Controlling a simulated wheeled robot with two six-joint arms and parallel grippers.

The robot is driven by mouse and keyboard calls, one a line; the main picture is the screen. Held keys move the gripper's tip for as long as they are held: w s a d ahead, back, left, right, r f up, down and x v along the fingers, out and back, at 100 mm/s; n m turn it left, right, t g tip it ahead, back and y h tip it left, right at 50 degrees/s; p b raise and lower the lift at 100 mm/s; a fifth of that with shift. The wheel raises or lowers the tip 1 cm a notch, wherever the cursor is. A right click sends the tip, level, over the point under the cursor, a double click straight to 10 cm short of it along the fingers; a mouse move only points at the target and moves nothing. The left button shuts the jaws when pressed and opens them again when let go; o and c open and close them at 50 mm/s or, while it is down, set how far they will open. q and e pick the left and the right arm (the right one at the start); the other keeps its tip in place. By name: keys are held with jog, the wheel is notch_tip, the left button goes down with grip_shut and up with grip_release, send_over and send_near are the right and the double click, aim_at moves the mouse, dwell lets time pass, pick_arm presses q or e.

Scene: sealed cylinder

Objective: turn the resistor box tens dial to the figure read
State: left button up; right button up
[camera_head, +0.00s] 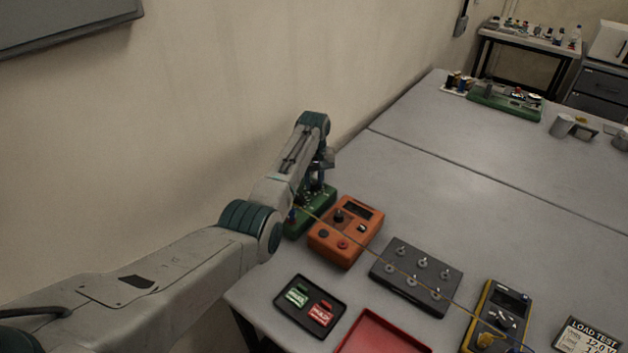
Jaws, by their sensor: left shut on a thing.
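My left gripper (317,186) is at the green board (322,200) by the wall, pointing down. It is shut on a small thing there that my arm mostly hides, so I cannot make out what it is. A dark grey box (384,282) with several round metal knobs or terminals lies right of the orange box. I cannot tell whether it is the resistor box, and no figures on it are readable. The orange box (330,246) has a dark display, a black knob and red and black sockets. My right gripper is out of view.
A thin yellowish lead runs from near my left arm across the boxes toward the yellow multimeter (523,297). A black tray (283,299) holds green and red tags. A red tray (368,318) and a LOAD TEST card (585,338) lie in front. The table's middle is clear.

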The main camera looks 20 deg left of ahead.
pick_arm(q)
jog(key=m+p, duration=0.1)
jog(key=m, duration=0.3)
jog(key=shift+r+p, duration=0.15)
jog(key=shift+p, duration=0.25)
jog(key=m+p, duration=0.1)
jog(key=m, duration=0.3)
jog(key=shift+m, duration=0.3)
jog(key=m+p, duration=0.1)
jog(key=m, duration=0.3)
jog(key=shift+w+m, duration=0.1)
jog(key=shift+m, duration=2.4)
jog(key=o, duration=1)
